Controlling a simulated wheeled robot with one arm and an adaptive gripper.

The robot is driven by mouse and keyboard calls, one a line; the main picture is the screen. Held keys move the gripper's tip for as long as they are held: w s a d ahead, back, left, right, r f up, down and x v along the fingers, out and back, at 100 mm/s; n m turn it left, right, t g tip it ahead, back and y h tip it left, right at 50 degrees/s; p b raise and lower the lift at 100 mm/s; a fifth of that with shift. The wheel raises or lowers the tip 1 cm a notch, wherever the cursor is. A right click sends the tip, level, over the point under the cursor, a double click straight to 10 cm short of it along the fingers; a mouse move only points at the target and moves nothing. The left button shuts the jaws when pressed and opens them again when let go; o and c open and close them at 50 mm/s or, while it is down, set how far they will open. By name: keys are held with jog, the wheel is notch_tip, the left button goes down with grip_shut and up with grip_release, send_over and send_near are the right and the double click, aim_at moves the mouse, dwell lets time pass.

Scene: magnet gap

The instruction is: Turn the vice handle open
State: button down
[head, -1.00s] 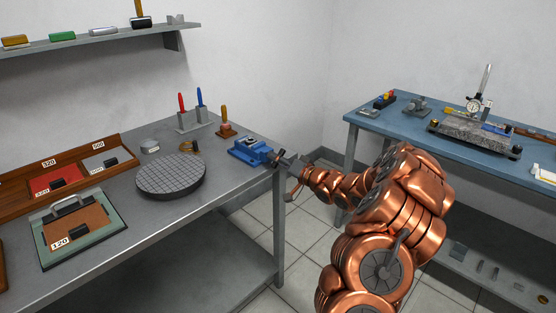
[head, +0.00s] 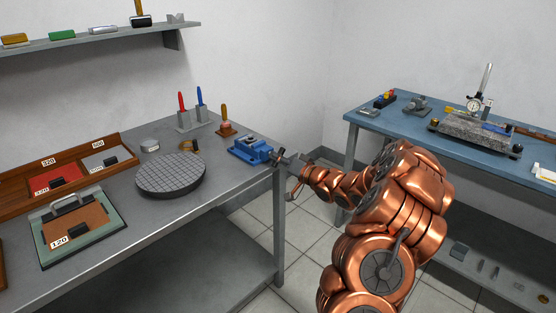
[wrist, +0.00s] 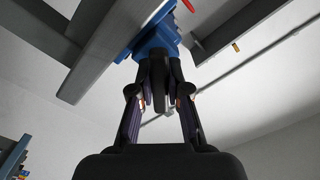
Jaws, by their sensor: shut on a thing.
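The blue vice (head: 248,150) sits at the right corner of the grey workbench (head: 225,190). In the wrist view the vice (wrist: 152,38) is at top centre. My gripper (head: 279,160) reaches the vice's right end, at the bench edge. In the wrist view my gripper (wrist: 162,85) has its two fingers on either side of the dark vice handle (wrist: 160,88), shut on it. In the wrist view the scene appears rolled over, with the bench at the top. The handle's far end is hidden behind the fingers.
A round grid-topped plate (head: 170,175) stands left of the vice. A small stand with an orange-handled tool (head: 226,120) and a rack with red and blue handles (head: 191,112) stand behind. A blue table (head: 400,125) is at the right. Floor shows between both.

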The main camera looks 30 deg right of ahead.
jog(key=n+b, duration=0.1)
jog(key=n, duration=0.1)
jog(key=n+b, duration=0.3)
jog(key=n, duration=0.1)
jog(key=shift+d+f+n+b, duration=0.1)
jog(key=shift+f+n+b, duration=0.2)
jog(key=shift+b, duration=0.1)
jog(key=n+b, duration=0.5)
jog(key=n, duration=0.1)
jog(key=n+b, duration=0.6)
jog(key=shift+n, duration=0.3)
jog(key=n+b, duration=0.4)
jog(key=n, duration=0.1)
jog(key=shift+d+r+b, duration=0.1)
jog(key=shift+b, duration=0.25)
jog(key=shift+r+n+b, duration=0.25)
jog(key=shift+n+b, duration=0.55)
jog(key=shift+n, duration=0.3)
jog(key=c, duration=1.1)
grip_release()
